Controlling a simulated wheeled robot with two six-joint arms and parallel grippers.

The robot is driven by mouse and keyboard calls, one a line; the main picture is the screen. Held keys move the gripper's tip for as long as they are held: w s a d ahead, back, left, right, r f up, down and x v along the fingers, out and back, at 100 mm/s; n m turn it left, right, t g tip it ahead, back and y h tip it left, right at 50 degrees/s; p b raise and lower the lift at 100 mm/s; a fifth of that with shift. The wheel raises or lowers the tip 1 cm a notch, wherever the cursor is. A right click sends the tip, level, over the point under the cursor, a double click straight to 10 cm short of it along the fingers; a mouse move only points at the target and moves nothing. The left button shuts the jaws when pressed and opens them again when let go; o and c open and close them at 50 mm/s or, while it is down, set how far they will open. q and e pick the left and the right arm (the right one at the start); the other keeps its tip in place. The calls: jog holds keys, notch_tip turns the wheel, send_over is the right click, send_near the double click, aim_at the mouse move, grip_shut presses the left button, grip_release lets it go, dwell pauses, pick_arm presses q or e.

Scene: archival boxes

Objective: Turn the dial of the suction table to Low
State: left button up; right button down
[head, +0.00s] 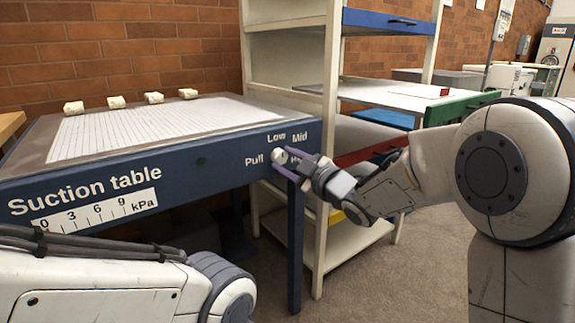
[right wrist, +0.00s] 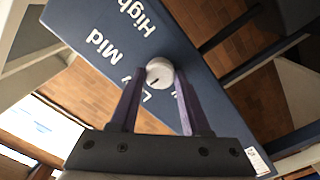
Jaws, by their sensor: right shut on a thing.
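The suction table (head: 100,193) is a blue-fronted table with a white gridded top at the left in the head view. Its round white dial (head: 279,156) sits at the right end of the front, among the labels Pull, Low, Mid and a mostly covered High. My right gripper (head: 281,158) has its purple fingers on both sides of the dial and is shut on it. In the right wrist view the dial (right wrist: 160,69) shows between the fingertips, its dark mark towards the Low label, which a finger partly covers. My left gripper is out of view.
A cream shelf rack (head: 330,120) with blue, green and red edged shelves stands just right of the table, close behind my right gripper. Several small white blocks (head: 116,102) lie along the table's back edge. Floor (head: 400,270) is clear at the lower right.

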jog(key=shift+d, duration=0.1)
jog(key=shift+w, duration=0.1)
dwell(0.3)
jog(key=shift+c, duration=1.8)
grip_release()
jog(key=shift+s+d+r, duration=0.1)
jog(key=shift+s+d, duration=0.15)
jog(key=shift+s, duration=0.2)
jog(key=p+v, duration=0.3)
jog(key=v, duration=0.6)
jog(key=shift+s, duration=0.15)
